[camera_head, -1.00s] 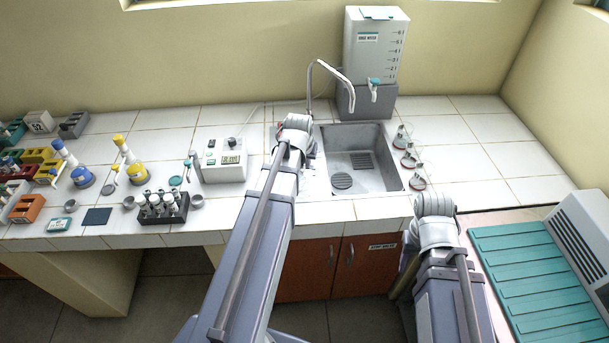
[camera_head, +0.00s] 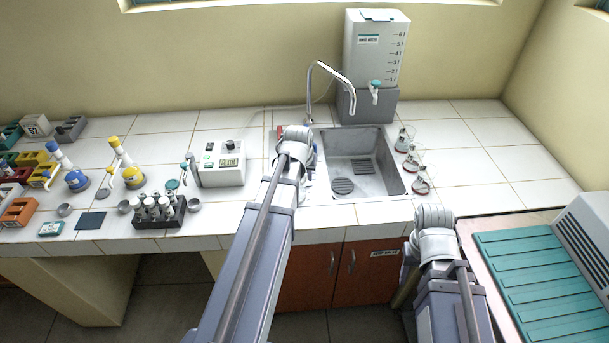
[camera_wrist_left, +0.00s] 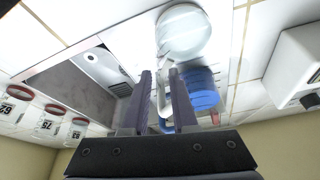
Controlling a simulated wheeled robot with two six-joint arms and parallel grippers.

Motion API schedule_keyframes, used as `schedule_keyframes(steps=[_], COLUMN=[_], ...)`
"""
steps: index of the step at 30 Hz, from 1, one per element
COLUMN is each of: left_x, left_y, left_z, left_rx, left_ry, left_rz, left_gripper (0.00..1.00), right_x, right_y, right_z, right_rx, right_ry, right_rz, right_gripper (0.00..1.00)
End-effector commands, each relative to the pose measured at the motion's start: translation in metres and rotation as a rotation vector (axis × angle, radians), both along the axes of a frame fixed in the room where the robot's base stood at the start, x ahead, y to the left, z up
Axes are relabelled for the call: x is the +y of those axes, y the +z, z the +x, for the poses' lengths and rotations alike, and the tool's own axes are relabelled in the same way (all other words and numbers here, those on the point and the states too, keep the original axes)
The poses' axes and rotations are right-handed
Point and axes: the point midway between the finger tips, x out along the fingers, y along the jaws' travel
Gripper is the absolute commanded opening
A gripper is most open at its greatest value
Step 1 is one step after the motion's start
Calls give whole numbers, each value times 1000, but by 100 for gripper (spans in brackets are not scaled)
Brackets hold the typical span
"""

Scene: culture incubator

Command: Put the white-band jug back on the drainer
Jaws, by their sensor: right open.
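A clear, pale jug (camera_wrist_left: 184,32) shows in the left wrist view, with its handle (camera_wrist_left: 163,92) running down between the fingers of my left gripper (camera_wrist_left: 162,80). The fingers stand on both sides of the handle; I cannot tell whether they press on it. A blue-banded vessel (camera_wrist_left: 203,90) is close beside the right-hand finger. In the head view my left wrist (camera_head: 297,145) is left of the sink and hides the jug. My right gripper is at the end of the right arm (camera_head: 436,232), in front of the counter, its fingers hidden. I cannot make out the drainer for certain.
The sink (camera_head: 365,165) with its tap (camera_head: 335,75) is right of my left wrist. Several red-based flasks (camera_head: 412,160) stand right of it, below a white dispenser tank (camera_head: 375,50). A white instrument box (camera_head: 220,165) is to the left. A teal ridged surface (camera_head: 540,285) is far right.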

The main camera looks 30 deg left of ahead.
Motion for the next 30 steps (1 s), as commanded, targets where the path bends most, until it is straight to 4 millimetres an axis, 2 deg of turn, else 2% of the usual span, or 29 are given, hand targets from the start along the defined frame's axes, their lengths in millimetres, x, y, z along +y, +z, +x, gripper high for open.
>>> schedule_keyframes(steps=[3, 11, 17, 23, 30], left_x=[0, 0, -1, -3, -6], left_y=[0, 1, 9, 30, 67], left_z=[0, 0, -2, -9, -22], left_rx=[0, 0, 0, 0, 0], left_ry=[0, 0, 0, 0, 0], left_rz=[0, 0, 0, 0, 0], left_gripper=[39, 39, 39, 39, 39], right_x=[0, 0, 0, 0, 0], right_y=[0, 1, 9, 30, 67], right_z=[0, 0, 0, 0, 0], right_rx=[0, 0, 0, 0, 0], right_ry=[0, 0, 0, 0, 1], right_rz=[0, 0, 0, 0, 0], right_gripper=[50, 50, 50, 50, 50])
